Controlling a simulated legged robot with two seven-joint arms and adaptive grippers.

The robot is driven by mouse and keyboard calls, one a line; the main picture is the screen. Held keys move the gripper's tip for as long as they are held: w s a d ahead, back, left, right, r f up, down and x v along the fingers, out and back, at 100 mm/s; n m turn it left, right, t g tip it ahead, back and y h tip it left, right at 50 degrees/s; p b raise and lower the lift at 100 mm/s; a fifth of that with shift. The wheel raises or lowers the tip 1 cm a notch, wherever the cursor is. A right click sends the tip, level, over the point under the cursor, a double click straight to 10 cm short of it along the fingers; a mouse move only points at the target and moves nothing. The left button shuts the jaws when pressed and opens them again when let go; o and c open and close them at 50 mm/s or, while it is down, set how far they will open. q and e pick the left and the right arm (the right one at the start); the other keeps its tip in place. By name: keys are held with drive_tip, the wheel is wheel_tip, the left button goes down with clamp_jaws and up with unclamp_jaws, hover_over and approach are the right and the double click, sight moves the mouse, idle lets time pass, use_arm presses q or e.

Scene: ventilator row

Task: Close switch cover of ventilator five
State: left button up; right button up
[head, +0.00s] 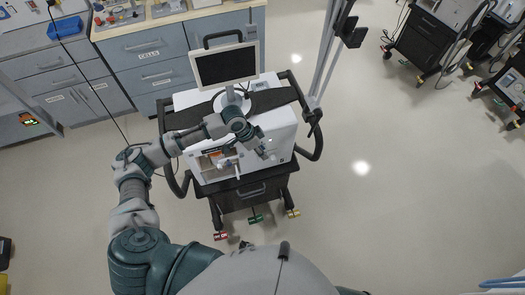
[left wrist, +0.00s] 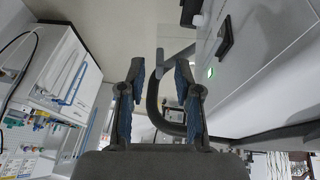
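The ventilator (head: 245,150) is a white box on a dark wheeled cart, with a monitor (head: 225,65) on top. My left arm reaches across its front, and my left gripper (head: 263,152) is at the right part of the front face. In the left wrist view, my left gripper (left wrist: 159,80) is open with its two fingers apart. A white panel of the machine with a black switch (left wrist: 224,38) and a small green light (left wrist: 210,72) lies to the right. A thin translucent flap (left wrist: 180,50), possibly the switch cover, sticks out from the panel ahead of the fingertips, apparently untouched. My right gripper is not in view.
A dark curved cart rail (left wrist: 152,100) passes behind the fingers. Blue-grey drawer cabinets (head: 150,55) stand behind the cart. A pole (head: 328,60) rises at its right. Other carts (head: 430,40) stand at the far right. The floor on the right is clear.

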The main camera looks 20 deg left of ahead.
use_arm(q)
drive_tip(key=shift+f, duration=0.4)
clamp_jaws()
drive_tip(key=shift+d, duration=0.1)
